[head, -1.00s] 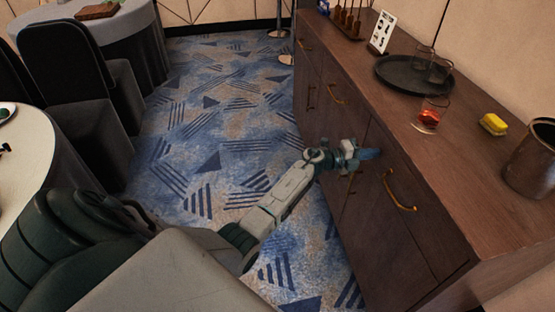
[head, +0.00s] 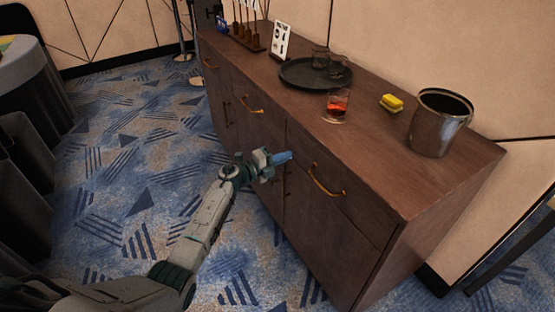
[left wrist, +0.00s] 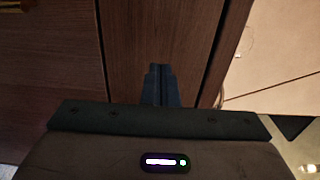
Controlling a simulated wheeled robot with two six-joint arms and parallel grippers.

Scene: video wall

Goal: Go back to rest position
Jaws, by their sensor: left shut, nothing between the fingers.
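My left gripper (head: 284,157) is in front of the dark wooden sideboard (head: 385,180), near its upper drawer fronts and below the top. Its blue fingers are shut with nothing between them. In the left wrist view the closed fingers (left wrist: 160,85) point at brown wooden panels. I cannot tell from the views whether they touch the wood. My left arm reaches in from the lower left of the head view. My right gripper is not in view.
The sideboard top bears a black tray (head: 296,82) with glasses, a glass of red drink (head: 336,105), a yellow sponge (head: 391,102), a metal bucket (head: 439,124) and a white card (head: 282,40). Brass handles (head: 325,183) stick out in front. Chairs and a table (head: 28,65) stand left; carpet between is clear.

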